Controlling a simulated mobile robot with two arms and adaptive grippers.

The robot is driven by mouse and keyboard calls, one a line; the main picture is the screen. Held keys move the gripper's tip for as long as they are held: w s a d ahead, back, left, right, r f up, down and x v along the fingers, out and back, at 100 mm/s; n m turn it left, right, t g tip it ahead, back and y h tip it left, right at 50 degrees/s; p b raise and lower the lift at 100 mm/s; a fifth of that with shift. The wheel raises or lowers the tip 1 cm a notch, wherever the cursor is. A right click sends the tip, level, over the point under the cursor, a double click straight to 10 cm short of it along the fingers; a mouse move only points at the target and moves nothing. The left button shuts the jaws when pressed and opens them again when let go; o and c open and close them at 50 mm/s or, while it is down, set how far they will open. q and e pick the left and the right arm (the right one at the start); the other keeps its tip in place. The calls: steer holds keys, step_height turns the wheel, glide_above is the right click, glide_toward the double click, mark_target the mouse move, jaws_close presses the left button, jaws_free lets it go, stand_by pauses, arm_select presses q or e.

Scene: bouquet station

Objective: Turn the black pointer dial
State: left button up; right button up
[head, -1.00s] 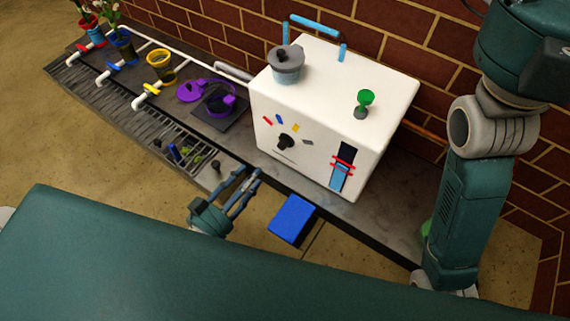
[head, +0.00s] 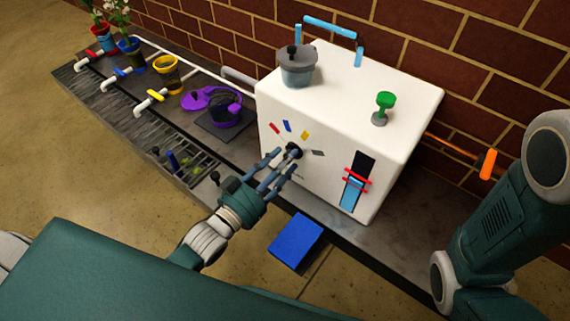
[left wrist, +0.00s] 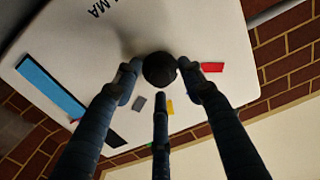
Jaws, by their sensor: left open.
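The black pointer dial (head: 293,151) is on the front face of the white box (head: 345,110). Red, blue, yellow and grey marks fan out above it. My left gripper (head: 279,163) is open, with its fingertips at the dial. In the left wrist view the round dial (left wrist: 159,69) sits between the spread fingers of my left gripper (left wrist: 160,80). I cannot tell whether the fingers touch it. The pointer's direction is hidden by the fingers. My right arm shows at the right, but its gripper is out of view.
A grey pot (head: 298,68) and a green knob (head: 384,104) are on top of the box. A light blue slider (head: 353,191) is on its front. A blue block (head: 296,240) juts out below.

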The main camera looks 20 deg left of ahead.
arm_select(q)
steer(key=shift+w+d, duration=0.1)
steer(key=shift+w, duration=0.2)
jaws_close()
steer(key=shift+r, duration=0.1)
